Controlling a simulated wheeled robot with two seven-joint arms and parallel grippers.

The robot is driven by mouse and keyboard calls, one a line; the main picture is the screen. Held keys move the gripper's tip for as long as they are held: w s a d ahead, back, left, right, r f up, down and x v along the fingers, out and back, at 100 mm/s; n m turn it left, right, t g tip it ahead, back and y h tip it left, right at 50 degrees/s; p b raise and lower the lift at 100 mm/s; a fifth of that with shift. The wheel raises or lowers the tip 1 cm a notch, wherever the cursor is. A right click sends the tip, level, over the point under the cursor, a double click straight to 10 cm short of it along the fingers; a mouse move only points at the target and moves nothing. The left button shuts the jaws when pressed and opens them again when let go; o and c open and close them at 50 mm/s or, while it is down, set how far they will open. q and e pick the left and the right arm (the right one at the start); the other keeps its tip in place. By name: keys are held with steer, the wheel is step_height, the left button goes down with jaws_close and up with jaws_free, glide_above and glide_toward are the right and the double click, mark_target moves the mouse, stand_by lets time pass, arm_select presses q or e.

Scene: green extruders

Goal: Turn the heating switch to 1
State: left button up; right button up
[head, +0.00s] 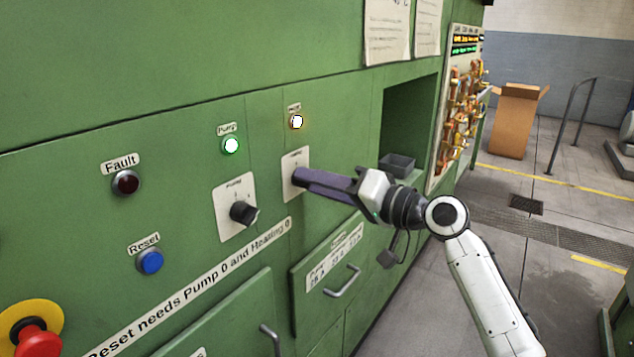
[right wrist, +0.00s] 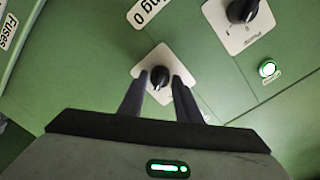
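The heating switch is a black knob (right wrist: 160,76) on a white plate (head: 290,163), to the right of the pump switch (head: 243,212). My right gripper (head: 299,177) points at this plate and covers the knob in the head view. In the right wrist view the two dark fingers (right wrist: 160,84) stand apart, one on each side of the knob, with a small gap visible; I cannot tell how deep they reach around it. The knob's exact setting is too small to read. My left gripper is not in view.
A dark fault lamp (head: 125,183), blue reset button (head: 150,261) and red emergency stop (head: 38,341) are at left. A drawer handle (head: 343,282) sticks out below my gripper.

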steer(key=shift+o, duration=1.1)
steer(key=b+v, duration=0.2)
steer(key=v, duration=0.8)
steer(key=shift+s+d+f, duration=0.1)
steer(key=shift+s, duration=0.05)
steer(key=s+d+f+m+h, duration=0.1)
steer(key=s+f+h, duration=0.15)
steer(key=f, duration=0.85)
steer(key=s+d+f+h, duration=0.2)
steer(key=s+f, duration=0.2)
steer(key=f, duration=0.7)
steer(key=s+d+f+m+h, duration=0.1)
steer(key=s+f+h, duration=0.2)
steer(key=f, duration=0.8)
steer(key=s+d+f+n+g+h, duration=0.1)
steer(key=s+d+f+h, duration=0.1)
steer(key=s+f, duration=0.5)
steer(key=s+d+f+n+h, duration=0.2)
steer(key=s+f, duration=0.6)
steer(key=s, duration=0.7)
steer(key=shift+f+g, duration=0.2)
steer(key=shift+g, duration=0.2)
